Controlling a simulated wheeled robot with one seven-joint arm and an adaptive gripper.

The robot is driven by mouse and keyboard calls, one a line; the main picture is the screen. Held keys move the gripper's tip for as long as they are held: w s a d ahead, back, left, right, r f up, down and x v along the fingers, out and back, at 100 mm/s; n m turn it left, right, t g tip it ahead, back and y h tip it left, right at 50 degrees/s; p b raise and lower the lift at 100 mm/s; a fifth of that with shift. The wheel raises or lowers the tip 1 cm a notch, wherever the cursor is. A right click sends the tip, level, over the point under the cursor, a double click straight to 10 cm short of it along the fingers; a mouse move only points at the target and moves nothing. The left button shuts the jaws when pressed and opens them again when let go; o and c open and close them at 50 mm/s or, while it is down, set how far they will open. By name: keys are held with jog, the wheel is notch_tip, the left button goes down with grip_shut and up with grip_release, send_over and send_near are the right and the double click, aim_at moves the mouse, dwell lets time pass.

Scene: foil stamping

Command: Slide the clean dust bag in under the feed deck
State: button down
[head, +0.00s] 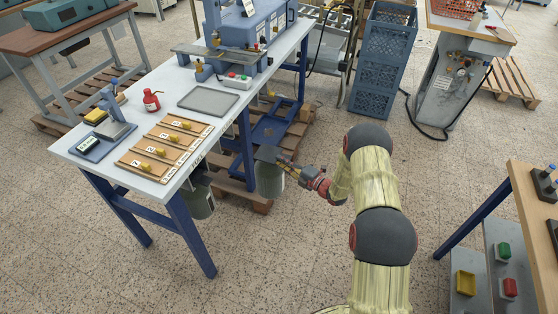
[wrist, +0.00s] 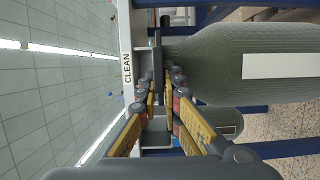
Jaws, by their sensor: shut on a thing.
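My gripper (head: 284,164) is shut on the dark collar of a grey-green dust bag (head: 269,181). The bag hangs upright beside the right side of the white-topped bench (head: 160,184), clear of the floor. In the wrist view my gripper (wrist: 161,82) is closed at the collar, and the bag (wrist: 215,66) with its pale stripe stretches to the right. A white strip lettered CLEAN (wrist: 127,68) lies next to the fingertips. A second grey-green bag (head: 201,204) hangs under the bench; it also shows in the wrist view (wrist: 228,123). I cannot tell the feed deck apart from the bench.
Blue bench legs (head: 204,244) and a wooden pallet (head: 243,196) stand close to the held bag. Wooden strips (head: 165,148), a grey tray (head: 208,101) and a blue machine (head: 245,25) are on the bench.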

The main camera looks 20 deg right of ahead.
jog(key=s+d+p, duration=0.1)
jog(key=s+d, duration=0.4)
jog(key=d, duration=0.1)
jog(key=shift+d, duration=0.25)
dwell(1.1)
